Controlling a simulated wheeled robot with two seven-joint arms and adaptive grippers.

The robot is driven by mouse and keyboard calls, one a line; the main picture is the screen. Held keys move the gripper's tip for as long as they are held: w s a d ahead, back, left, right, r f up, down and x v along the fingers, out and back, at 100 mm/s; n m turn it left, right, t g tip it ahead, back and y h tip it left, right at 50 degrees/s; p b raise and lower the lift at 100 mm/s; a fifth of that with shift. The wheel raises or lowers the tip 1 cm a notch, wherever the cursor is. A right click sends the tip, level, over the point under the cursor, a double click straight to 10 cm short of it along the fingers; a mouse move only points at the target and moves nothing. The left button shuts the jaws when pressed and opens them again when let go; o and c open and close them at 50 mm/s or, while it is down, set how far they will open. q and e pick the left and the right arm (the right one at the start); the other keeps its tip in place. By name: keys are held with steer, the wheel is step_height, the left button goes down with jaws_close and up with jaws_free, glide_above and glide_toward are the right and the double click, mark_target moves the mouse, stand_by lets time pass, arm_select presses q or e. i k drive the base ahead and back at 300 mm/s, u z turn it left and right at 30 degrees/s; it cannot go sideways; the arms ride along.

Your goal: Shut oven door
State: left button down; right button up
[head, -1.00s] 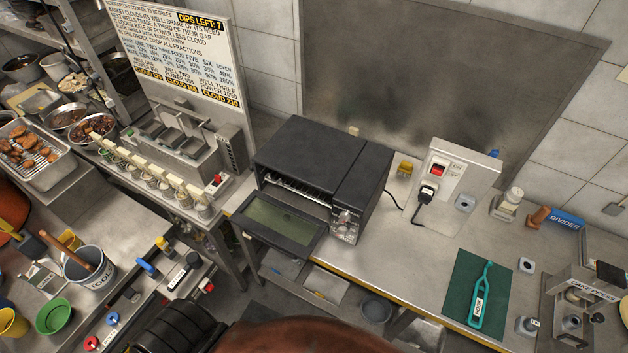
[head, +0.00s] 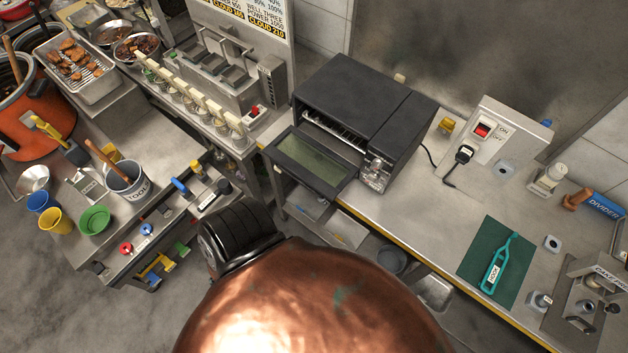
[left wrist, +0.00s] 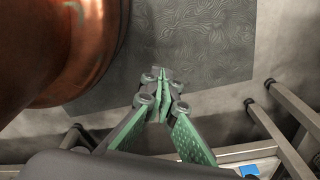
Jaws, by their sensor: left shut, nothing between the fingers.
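The black toaster oven (head: 363,107) stands on the steel counter. Its door (head: 312,163) is hinged down and open, lying about flat toward me over the counter's front edge, with its glass pane facing up. Wire racks (head: 336,131) show in the opening. In the left wrist view my left gripper (left wrist: 163,76) is shut and empty, with green-sided fingers meeting at the tips over a dark patterned floor mat. It is away from the oven, which does not show in that view. My right gripper is in neither view.
A power box with a red switch (head: 481,131) and a plug stands right of the oven. A teal hook tool (head: 495,265) lies on a green mat. A row of small cups (head: 190,95) stands left of the oven. Rails (left wrist: 275,130) lie right of my left gripper.

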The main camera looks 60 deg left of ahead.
mark_target(311, 182)
steer(key=z, duration=0.05)
steer(key=k, duration=0.6)
steer(key=u, duration=0.8)
steer(key=i, duration=0.5)
